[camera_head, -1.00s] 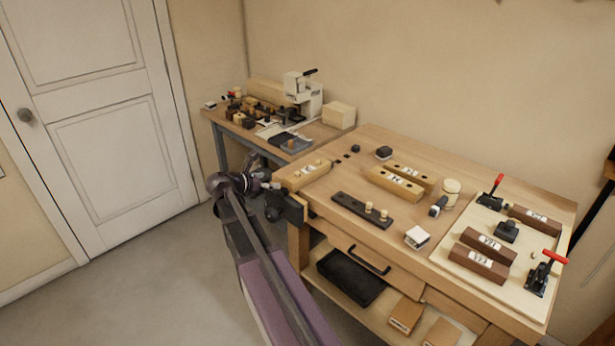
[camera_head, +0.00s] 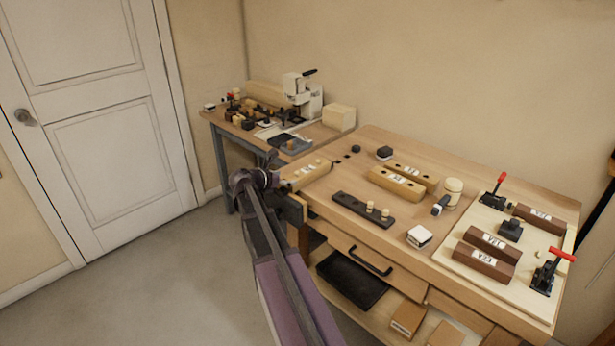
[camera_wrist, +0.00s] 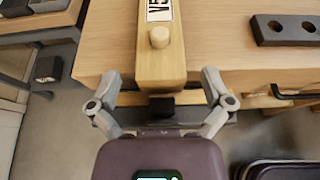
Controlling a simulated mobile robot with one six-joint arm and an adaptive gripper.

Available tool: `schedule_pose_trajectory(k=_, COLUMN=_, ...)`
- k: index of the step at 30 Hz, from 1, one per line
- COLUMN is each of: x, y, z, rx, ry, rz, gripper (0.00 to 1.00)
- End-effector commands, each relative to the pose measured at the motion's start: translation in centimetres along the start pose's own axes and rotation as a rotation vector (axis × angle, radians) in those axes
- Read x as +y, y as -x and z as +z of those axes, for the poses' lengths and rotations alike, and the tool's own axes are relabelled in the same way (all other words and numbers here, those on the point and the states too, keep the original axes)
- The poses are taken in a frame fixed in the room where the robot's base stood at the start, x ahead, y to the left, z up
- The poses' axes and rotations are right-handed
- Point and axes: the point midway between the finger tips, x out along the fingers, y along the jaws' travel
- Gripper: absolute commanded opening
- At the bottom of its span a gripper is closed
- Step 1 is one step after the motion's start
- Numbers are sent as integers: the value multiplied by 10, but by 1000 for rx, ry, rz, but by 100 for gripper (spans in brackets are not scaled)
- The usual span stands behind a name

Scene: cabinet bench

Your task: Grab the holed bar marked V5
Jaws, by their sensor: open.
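The pale wooden bar (camera_wrist: 160,68) carries a white label reading V5, cut off at the top edge of the wrist view. A round light peg (camera_wrist: 159,37) stands in it near its close end. In the head view the bar (camera_head: 308,174) lies at the bench's left end, beside my arm. My gripper (camera_wrist: 160,80) is open, its two fingers apart on either side of the bar's close end, with no contact that I can make out. In the head view my gripper (camera_head: 264,179) is mostly hidden behind my own arm.
A dark holed bar (camera_head: 350,206) with pegs lies on the bench to the right, near two other pale bars (camera_head: 396,185). A pale board (camera_head: 455,255) holds brown bars and red-handled clamps. A second table (camera_head: 225,126) stands behind, left. Open floor lies at left.

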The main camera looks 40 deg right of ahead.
Motion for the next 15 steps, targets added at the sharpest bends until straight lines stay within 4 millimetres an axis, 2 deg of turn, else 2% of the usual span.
schedule_pose_trajectory(k=7, x=0, y=-8, z=-1, rx=0, ry=-1, rz=-1, gripper=100)
schedule_pose_trajectory(k=15, x=0, y=-39, z=-2, rx=0, ry=-1, rz=-1, gripper=100)
